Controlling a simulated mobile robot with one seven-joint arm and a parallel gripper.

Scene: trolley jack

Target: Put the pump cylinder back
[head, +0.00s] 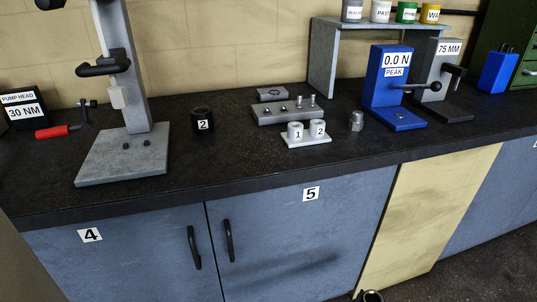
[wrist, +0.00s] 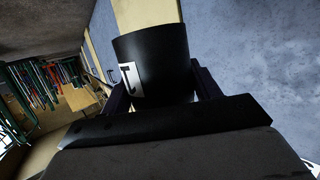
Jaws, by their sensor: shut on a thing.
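My gripper (wrist: 162,92) is shut on a black cylinder labelled 1 (wrist: 158,60) in the wrist view. One dark finger shows on each side of it, and its label faces left. A dark round rim (head: 371,296) at the bottom edge of the head view looks like the top of this cylinder, in front of the cabinets. The gripper itself is out of the head view. A similar black cylinder labelled 2 (head: 203,120) stands upright on the dark bench (head: 240,160), right of the grey press base (head: 120,155).
A white block with cups 1 and 2 (head: 306,137), a grey block with pins (head: 287,111) and a small metal part (head: 356,121) stand mid-bench. A blue gauge (head: 392,88) is further right. The bench's front strip is mostly clear.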

